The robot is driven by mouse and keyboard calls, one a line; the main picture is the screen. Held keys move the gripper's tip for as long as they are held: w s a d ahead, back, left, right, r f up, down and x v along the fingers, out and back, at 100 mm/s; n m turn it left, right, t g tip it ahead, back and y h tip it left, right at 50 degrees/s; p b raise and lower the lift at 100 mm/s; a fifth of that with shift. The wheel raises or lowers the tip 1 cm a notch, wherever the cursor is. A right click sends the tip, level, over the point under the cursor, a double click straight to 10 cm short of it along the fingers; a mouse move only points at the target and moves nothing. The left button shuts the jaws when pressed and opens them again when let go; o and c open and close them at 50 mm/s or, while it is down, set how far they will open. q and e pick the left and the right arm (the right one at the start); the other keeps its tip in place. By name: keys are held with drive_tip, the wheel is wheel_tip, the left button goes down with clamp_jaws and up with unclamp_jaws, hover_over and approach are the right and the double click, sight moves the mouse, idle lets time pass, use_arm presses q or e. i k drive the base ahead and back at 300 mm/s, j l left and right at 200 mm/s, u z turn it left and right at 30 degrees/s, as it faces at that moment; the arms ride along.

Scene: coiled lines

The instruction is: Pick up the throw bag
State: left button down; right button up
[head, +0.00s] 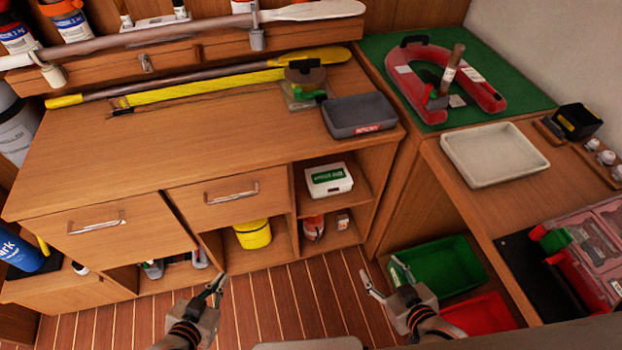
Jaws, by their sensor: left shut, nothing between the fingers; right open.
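I cannot tell for sure which thing is the throw bag. A yellow rounded item (253,234) that could be it sits in the open lower compartment under the right drawer. A smaller orange-red item (313,228) stands in the compartment to its right. My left gripper (218,284) is shut and empty, in front of the cabinet and to the lower left of the yellow item. My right gripper (384,276) is open and empty, left of the green crate, apart from everything.
A red horseshoe buoy (412,90) lies on a green mat (527,92). A green crate (452,262) and a red crate (478,315) stand low at right. A white tray (455,170) sits on the right counter.

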sight(313, 225)
drive_tip(key=k+z, duration=0.1)
drive_tip(key=z, duration=0.35)
drive_tip(key=k+z, duration=0.15)
drive_tip(key=z, duration=0.25)
drive_tip(key=k+z, duration=0.1)
drive_tip(key=z, duration=0.35)
